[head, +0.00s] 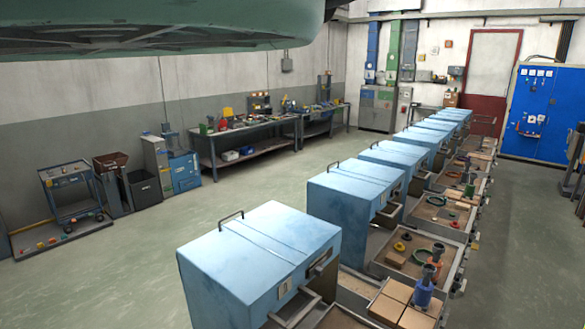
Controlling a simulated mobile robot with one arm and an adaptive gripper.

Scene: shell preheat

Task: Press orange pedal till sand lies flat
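A low platform (85,228) lies on the floor at the far left, with several small coloured knobs or pedals along its front edge. They look red, yellow-orange and green, but they are too small for me to tell which is the orange pedal. Open trays (425,222) with brown bottoms run along the right side of the blue box row. I cannot tell whether any sand lies in them or whether it is flat. My gripper is not in view.
A row of light blue boxes (262,262) runs from the near middle to the back right. A grey cart (70,196) stands by the platform, beside bins (143,188). Workbenches (250,140) line the back wall. The floor between is clear.

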